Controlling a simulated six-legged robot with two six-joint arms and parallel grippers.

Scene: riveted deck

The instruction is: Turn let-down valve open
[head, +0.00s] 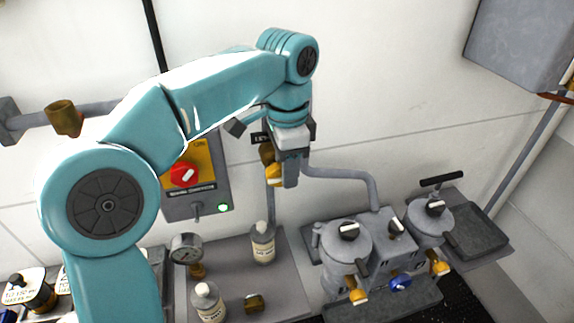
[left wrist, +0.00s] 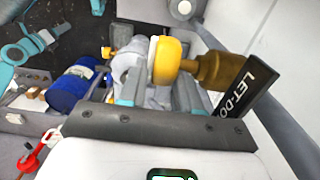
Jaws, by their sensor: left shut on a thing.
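The let-down valve has a brass body (head: 266,153) and a yellow handle (head: 274,176), below a dark label partly hidden by my arm in the head view. In the left wrist view the yellow handle (left wrist: 166,60) sits at the end of the brass body (left wrist: 222,70), beside the black label (left wrist: 247,92) that reads "LET-DO". My left gripper (head: 284,172) reaches down to the valve from above and is shut on the yellow handle. Its grey fingers (left wrist: 170,92) lie at the handle in the left wrist view. My right gripper is not in view.
A panel with a red knob (head: 185,175) and a green light is left of the valve. Below stand a gauge (head: 185,249), bottles (head: 262,243) and a two-pot grey machine (head: 345,246) with yellow handles. A grey pipe (head: 345,174) runs right of the gripper. A grey box (head: 520,45) hangs upper right.

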